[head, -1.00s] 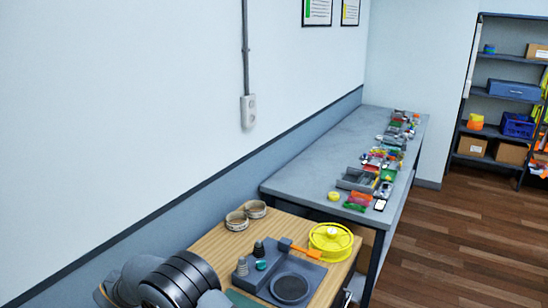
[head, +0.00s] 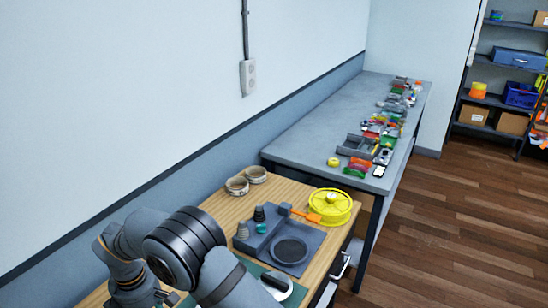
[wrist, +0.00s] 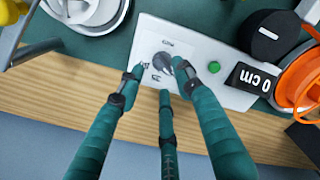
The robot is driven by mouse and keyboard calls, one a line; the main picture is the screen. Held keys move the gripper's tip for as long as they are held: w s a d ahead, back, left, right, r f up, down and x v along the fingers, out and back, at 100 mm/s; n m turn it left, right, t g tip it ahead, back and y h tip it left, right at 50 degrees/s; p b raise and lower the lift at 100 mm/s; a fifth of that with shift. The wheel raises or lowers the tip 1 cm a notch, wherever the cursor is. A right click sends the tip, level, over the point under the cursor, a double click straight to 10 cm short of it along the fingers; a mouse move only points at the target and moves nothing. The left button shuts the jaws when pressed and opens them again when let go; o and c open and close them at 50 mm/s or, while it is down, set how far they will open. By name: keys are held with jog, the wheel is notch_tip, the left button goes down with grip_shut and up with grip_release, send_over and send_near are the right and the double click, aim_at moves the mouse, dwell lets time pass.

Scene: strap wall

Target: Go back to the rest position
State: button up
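My gripper (wrist: 160,82) shows in the wrist view with its three teal fingers spread apart and nothing held between them. The fingertips are in front of a white panel (wrist: 215,78) with a dark grey dial (wrist: 163,62) and a green button (wrist: 214,67). I cannot tell whether any fingertip touches the panel. In the head view my grey arm rises at the lower left and bends down past the bottom edge. My gripper is out of that view.
In the head view, a grey tray (head: 262,256) and yellow wheel (head: 330,206) stand on the wooden bench. A cluttered grey table (head: 310,130) extends behind.

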notch_tip(320, 180, down, 4)
jog(key=shift+d+r, duration=0.1)
jog(key=shift+r+m, duration=0.1)
jog(key=shift+m, duration=0.7)
jog(key=m, duration=0.4)
jog(key=shift+r, duration=0.1)
jog(key=m+p, duration=0.1)
jog(key=m, duration=0.5)
jog(key=shift+d+r+m, duration=0.1)
jog(key=shift+d+m, duration=0.05)
jog(key=shift+m, duration=0.25)
notch_tip(320, 180, up, 10)
jog(key=b, duration=0.1)
jog(key=shift+b, duration=0.4)
